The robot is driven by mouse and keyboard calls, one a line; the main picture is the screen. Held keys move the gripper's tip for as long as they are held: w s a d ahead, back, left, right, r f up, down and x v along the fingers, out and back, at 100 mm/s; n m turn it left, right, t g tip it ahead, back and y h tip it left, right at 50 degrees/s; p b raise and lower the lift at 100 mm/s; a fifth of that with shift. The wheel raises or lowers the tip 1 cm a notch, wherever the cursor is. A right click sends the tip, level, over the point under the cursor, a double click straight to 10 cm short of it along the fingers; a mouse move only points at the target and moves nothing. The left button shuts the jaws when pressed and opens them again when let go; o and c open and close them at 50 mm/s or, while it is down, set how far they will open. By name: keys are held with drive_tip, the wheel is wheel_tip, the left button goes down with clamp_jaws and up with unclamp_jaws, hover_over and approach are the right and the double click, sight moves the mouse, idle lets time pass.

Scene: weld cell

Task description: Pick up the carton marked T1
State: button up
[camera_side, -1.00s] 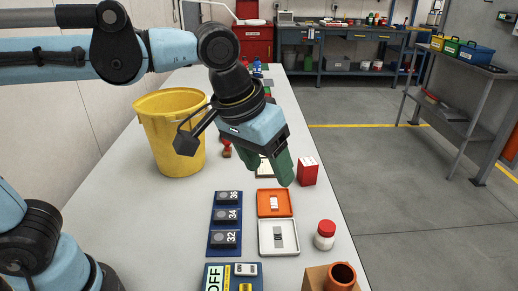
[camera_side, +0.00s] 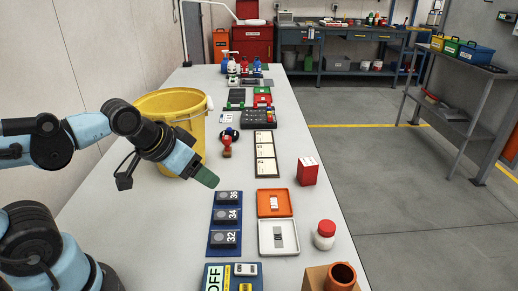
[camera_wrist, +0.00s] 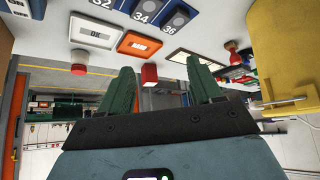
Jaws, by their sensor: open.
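A red carton with a white top (camera_side: 307,171) stands upright near the right edge of the table; I cannot read T1 on it. In the wrist view the red carton (camera_wrist: 149,74) shows between my fingers, in the distance. My gripper (camera_side: 207,177) is in front of the yellow bucket, well left of the carton and apart from it. In the wrist view my gripper (camera_wrist: 162,84) has its two green fingers spread, with nothing held between them.
A yellow bucket (camera_side: 172,107) stands behind my gripper. A white jar with red lid (camera_side: 325,236) stands nearer. Bare table surrounds the carton.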

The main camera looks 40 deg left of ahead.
drive_tip(key=shift+o, duration=0.5)
drive_tip(key=shift+o, duration=0.8)
drive_tip(key=m+t+h, duration=0.4)
drive_tip(key=m+h, duration=0.3)
approach(302, 162)
drive_tip(key=shift+h, duration=0.3)
drive_tip(key=x, duration=0.6)
drive_tip(key=shift+w+f, duration=0.3)
drive_tip(key=shift+f, duration=0.1)
drive_tip(key=shift+x, duration=2.65)
drive_tip(key=shift+d, duration=0.1)
drive_tip(key=shift+r, duration=0.1)
